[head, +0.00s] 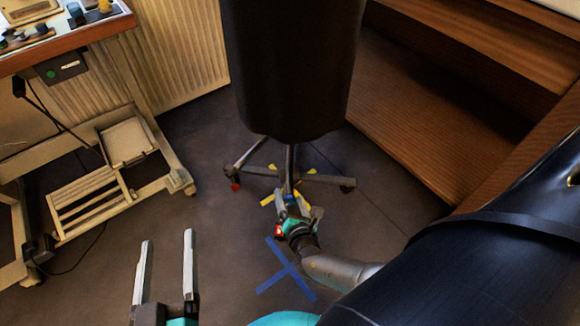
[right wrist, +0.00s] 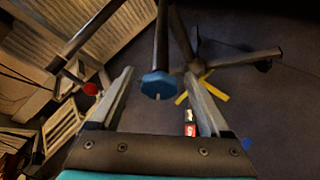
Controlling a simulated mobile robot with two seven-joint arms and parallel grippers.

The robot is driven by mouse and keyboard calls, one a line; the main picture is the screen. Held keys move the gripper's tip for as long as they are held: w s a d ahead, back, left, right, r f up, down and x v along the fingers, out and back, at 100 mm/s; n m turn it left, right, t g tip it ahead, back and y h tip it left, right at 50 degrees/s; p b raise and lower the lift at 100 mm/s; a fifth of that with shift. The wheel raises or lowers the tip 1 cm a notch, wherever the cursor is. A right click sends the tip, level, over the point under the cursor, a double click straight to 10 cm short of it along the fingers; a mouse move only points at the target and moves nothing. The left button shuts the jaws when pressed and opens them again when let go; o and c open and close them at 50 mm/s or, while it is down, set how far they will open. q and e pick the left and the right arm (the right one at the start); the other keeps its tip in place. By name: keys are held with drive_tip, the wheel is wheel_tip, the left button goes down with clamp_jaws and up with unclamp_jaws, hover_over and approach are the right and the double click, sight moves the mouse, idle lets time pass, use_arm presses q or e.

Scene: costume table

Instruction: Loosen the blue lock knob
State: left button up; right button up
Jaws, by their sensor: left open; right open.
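The blue lock knob (right wrist: 160,86) shows in the right wrist view as a faceted blue piece at the near end of a dark pole (right wrist: 162,40). My right gripper (right wrist: 159,74) is open, with one finger on each side of the knob in that view; I see no contact. In the head view my right gripper (head: 293,200) is low by the pole of the stand, under the black form (head: 292,65). I cannot make out the knob there. My left gripper (head: 167,241) is open and empty above the floor at lower left.
A wheeled table frame (head: 150,150) stands left, wooden steps (head: 450,130) right.

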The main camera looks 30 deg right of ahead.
drive_tip(key=shift+c, duration=0.2)
clamp_jaws()
idle(0.5)
use_arm(q)
drive_tip(key=shift+f, duration=0.1)
use_arm(e)
drive_tip(key=shift+n, duration=0.4)
drive_tip(key=shift+a+n+g+h+p, duration=0.1)
drive_tip(key=shift+n+g+h+p, duration=0.5)
drive_tip(key=shift+n, duration=0.1)
drive_tip(key=shift+n+h, duration=0.4)
drive_tip(key=shift+n, duration=0.3)
use_arm(q)
drive_tip(key=shift+w+a+f+m+g+y, duration=0.15)
drive_tip(key=shift+w+a+f+g+y, duration=0.15)
drive_tip(key=shift+g, duration=0.25)
drive_tip(key=shift+w+a+f+m+g+y, duration=0.15)
drive_tip(key=shift+w+a+f+g, duration=0.15)
drive_tip(key=shift+g, duration=0.25)
use_arm(e)
drive_tip(key=shift+n+g, duration=0.5)
use_arm(q)
drive_tip(key=shift+s+d, duration=0.1)
use_arm(e)
drive_tip(key=shift+h, duration=0.3)
